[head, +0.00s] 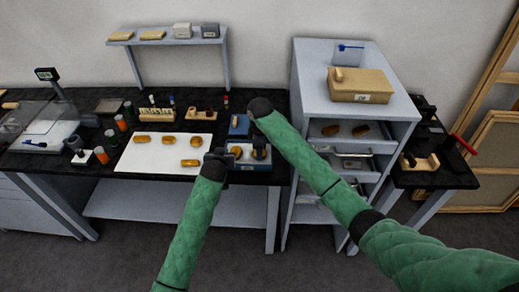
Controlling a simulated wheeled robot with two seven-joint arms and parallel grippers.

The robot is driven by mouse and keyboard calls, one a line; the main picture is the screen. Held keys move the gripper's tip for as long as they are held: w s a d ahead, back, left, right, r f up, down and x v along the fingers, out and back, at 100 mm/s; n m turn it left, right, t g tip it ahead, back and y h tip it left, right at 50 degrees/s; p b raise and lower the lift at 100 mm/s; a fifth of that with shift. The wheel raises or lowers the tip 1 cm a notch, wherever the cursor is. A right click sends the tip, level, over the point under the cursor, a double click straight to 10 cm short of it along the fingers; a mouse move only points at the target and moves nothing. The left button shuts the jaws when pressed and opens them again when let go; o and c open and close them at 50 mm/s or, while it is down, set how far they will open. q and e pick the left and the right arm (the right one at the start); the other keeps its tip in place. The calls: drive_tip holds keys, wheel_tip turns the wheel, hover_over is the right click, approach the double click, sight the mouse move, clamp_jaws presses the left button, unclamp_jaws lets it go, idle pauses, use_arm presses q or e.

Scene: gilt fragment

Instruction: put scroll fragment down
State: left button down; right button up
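Several small amber-gold fragments lie on a white mat (150,158) on the black bench, among them one (190,163) near its front edge and one (195,142) at its right. I cannot tell which is the scroll fragment. Another gold piece (236,152) shows in a shallow blue-grey tray (247,166) right of the mat. My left gripper (217,157) is at the mat's front right corner, beside the tray. Its fingers are small and dark, and I see no fragment clearly between them. My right arm's dark end (262,106) is above the bench's right end; its fingers are not distinguishable.
A grey drawer cabinet (312,93) stands right of the bench, with a tan box (360,86) on top and gold pieces in its upper opening. A raised shelf (168,40) stands behind the mat. Orange-banded jars (121,122) and a scale display (46,74) are at left.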

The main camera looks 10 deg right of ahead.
use_arm(q)
drive_tip(key=shift+w+r, duration=0.1)
drive_tip(key=shift+w, duration=0.15)
use_arm(e)
drive_tip(key=shift+s+f, duration=0.35)
drive_tip(key=shift+f, duration=0.05)
use_arm(q)
drive_tip(key=shift+f, duration=0.25)
use_arm(e)
drive_tip(key=r, duration=0.8)
drive_tip(key=shift+w+r, duration=0.1)
drive_tip(key=shift+w, duration=0.1)
use_arm(q)
drive_tip(key=shift+s+f, duration=0.1)
drive_tip(key=c, duration=1.6)
unclamp_jaws()
drive_tip(key=v, duration=1.2)
